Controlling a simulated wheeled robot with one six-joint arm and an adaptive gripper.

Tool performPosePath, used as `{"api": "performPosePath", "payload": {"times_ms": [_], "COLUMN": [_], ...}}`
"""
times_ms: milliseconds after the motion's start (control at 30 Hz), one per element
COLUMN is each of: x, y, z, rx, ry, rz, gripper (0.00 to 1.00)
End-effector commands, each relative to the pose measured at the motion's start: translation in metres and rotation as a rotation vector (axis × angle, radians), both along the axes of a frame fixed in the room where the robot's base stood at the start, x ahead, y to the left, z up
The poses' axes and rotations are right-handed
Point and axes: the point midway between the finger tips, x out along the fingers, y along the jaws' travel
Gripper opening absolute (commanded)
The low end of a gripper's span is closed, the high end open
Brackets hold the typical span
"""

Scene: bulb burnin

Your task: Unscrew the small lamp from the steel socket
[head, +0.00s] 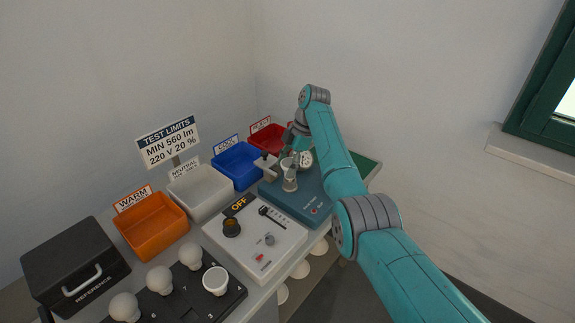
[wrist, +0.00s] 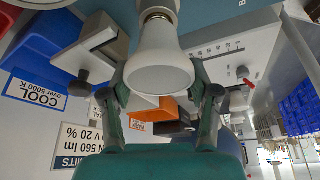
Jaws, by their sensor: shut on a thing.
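The small lamp (wrist: 158,65) is white, with a broad flat face toward the wrist camera and a narrow neck above. Its brass-coloured screw end (wrist: 157,15) shows at the top edge of the wrist view, at the socket. How far the thread sits in the socket is hidden. My gripper (wrist: 161,88) is shut on the lamp, with one dark finger on each side of it. In the head view my gripper (head: 291,158) is over the teal test base (head: 310,205), partly hidden by my arm.
An OFF control box (head: 285,240) stands beside the base. Orange (head: 152,222), white (head: 203,190), blue (head: 238,163) and red (head: 265,140) bins line the back. A black reference case (head: 75,262) and a black tray (head: 235,292) with white lamps are nearer.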

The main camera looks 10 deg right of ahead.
Motion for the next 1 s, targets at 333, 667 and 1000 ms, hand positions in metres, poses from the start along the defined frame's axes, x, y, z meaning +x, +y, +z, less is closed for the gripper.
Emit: {"api": "performPosePath", "payload": {"times_ms": [333,667,1000], "x": [-0.0044,-0.0034,-0.0016], "y": [0.0036,0.0027,0.001], "z": [-0.004,-0.0031,-0.0023], "rx": [0.003,0.001,-0.001], "ry": [0.01,0.007,0.001], "rz": [0.2,0.195,0.133], "gripper": [0.24,0.78,0.78]}}
